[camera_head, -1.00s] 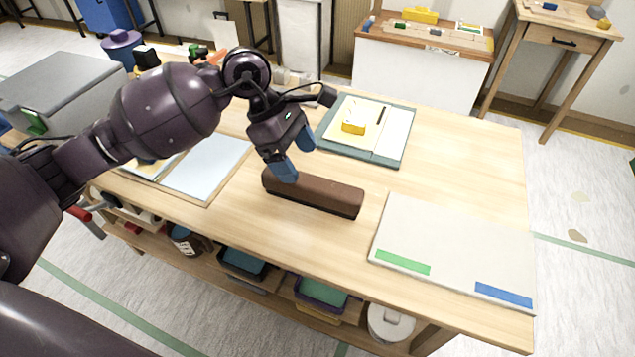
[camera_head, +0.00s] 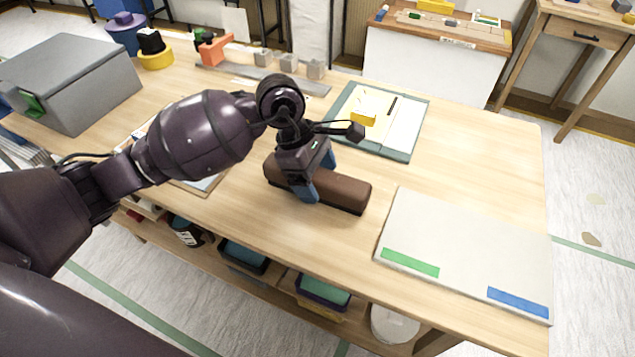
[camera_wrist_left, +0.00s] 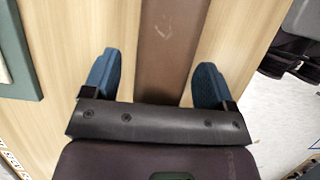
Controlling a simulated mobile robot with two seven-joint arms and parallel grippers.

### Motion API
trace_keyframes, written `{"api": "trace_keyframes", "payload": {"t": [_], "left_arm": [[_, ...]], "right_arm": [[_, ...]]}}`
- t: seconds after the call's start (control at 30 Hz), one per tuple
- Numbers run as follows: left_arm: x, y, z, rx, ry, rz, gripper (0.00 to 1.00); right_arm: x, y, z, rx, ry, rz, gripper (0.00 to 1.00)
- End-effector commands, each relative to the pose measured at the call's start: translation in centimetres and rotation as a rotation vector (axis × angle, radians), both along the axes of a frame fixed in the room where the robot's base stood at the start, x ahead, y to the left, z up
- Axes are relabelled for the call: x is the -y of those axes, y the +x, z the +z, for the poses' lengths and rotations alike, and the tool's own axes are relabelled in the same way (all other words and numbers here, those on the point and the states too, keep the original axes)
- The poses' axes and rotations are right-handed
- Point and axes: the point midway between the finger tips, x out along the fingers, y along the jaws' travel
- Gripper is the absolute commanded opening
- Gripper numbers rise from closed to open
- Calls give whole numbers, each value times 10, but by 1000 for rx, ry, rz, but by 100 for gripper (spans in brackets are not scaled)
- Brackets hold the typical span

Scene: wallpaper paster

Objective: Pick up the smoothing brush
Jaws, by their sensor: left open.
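The smoothing brush is a long brown block (camera_head: 340,189) with a dark lower edge, lying on the wooden table in the head view. In the left wrist view its brown top (camera_wrist_left: 168,45) runs up the middle of the picture. My left gripper (camera_head: 318,182) is open, with its blue fingers on either side of the brush. In the left wrist view the two fingertips (camera_wrist_left: 155,75) stand apart with the brush between them and wood showing at both sides. I cannot tell whether they touch it. My right gripper is not in view.
A pale board (camera_head: 465,250) with green and blue strips lies to the right. A teal-edged mat (camera_head: 405,130) with a yellow block (camera_head: 364,117) lies behind the brush. A grey box (camera_head: 75,80) stands at the left. The table's right rear (camera_head: 480,150) is clear.

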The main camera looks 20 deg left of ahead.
Motion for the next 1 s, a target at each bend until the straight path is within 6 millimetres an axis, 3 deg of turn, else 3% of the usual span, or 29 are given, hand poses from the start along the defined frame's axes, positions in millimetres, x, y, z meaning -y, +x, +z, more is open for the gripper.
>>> {"api": "trace_keyframes", "payload": {"t": [0.1, 0.37, 0.8, 1.0], "left_arm": [[4, 0, -11, -2, -1, 0, 79], [5, 0, -10, 2, 0, 1, 79], [5, 0, -10, 3, -1, 0, 14], [5, 0, -10, 3, -1, 0, 12]], "right_arm": [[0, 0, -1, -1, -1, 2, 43], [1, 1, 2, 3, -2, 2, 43], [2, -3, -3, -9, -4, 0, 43], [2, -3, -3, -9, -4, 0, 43]]}}
